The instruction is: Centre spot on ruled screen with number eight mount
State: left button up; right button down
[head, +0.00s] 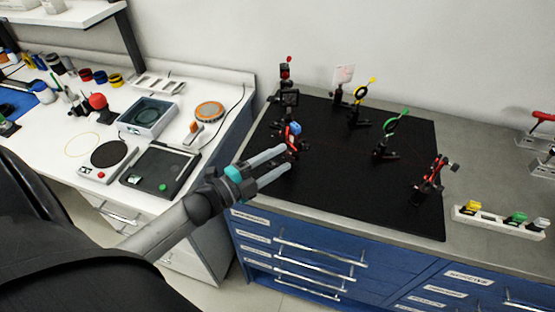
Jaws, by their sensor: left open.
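A small white card on a black post (344,75), which looks like the screen, stands at the back of the black breadboard (330,185). Its rulings and any spot are too small to make out. No mount number is legible. My left gripper (289,159) is open, its fingertips close to the blue-knobbed mount; contact is unclear.
The white bench at left holds a balance (108,156), trays and jars. The board's front middle is clear.

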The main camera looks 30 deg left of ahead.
pick_arm(q)
jog(key=shift+s, duration=0.1)
jog(key=b+v, duration=0.1)
jog(key=v, duration=1.4)
dwell(0.4)
